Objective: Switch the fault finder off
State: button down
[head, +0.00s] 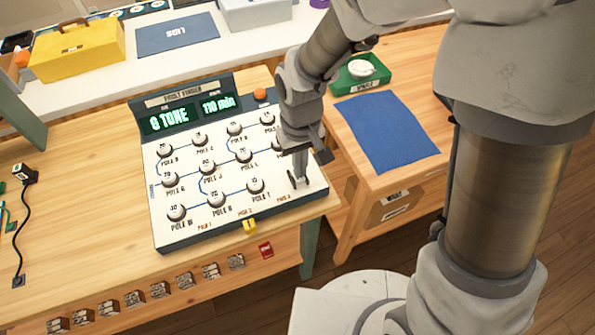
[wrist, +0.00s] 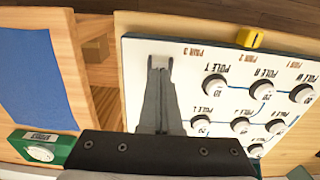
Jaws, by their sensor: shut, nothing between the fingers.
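The fault finder (head: 237,215) is a sloped white panel on the wooden table with rows of round knobs joined by blue lines. Its lit display (head: 168,120) reads "G TONE" and "110 min". An orange button (head: 260,94) stands at its top right, and a small yellow part (head: 249,227) sits at its front edge. My gripper (head: 299,184) is shut and empty over the panel's lower right corner; contact cannot be told. In the wrist view, my gripper (wrist: 160,63) points at the bare corner of the panel (wrist: 192,55), with the yellow part (wrist: 249,38) off to the right.
A blue mat (head: 388,133) and a green tray (head: 360,75) with a white round thing lie on the side table at right. A yellow toolbox (head: 78,50) stands on the back shelf. A black cable (head: 20,235) lies at left. My arm hides part of the panel's right side.

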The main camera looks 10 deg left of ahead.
jog(key=shift+f+b, duration=0.55)
jog(key=shift+f, duration=0.2)
jog(key=shift+r, duration=0.1)
jog(key=shift+r+p, duration=2.85)
jog(key=shift+r, duration=0.6)
jog(key=s+d+r+m+t, duration=0.2)
jog(key=s+d+r+m, duration=0.1)
jog(key=d+r, duration=0.7)
jog(key=s+d+r+m+t, duration=0.3)
jog(key=s+d+r, duration=0.2)
jog(key=d+r, duration=0.5)
jog(key=shift+r+t, duration=0.25)
jog(key=shift+t, duration=0.05)
jog(key=shift+s, duration=0.1)
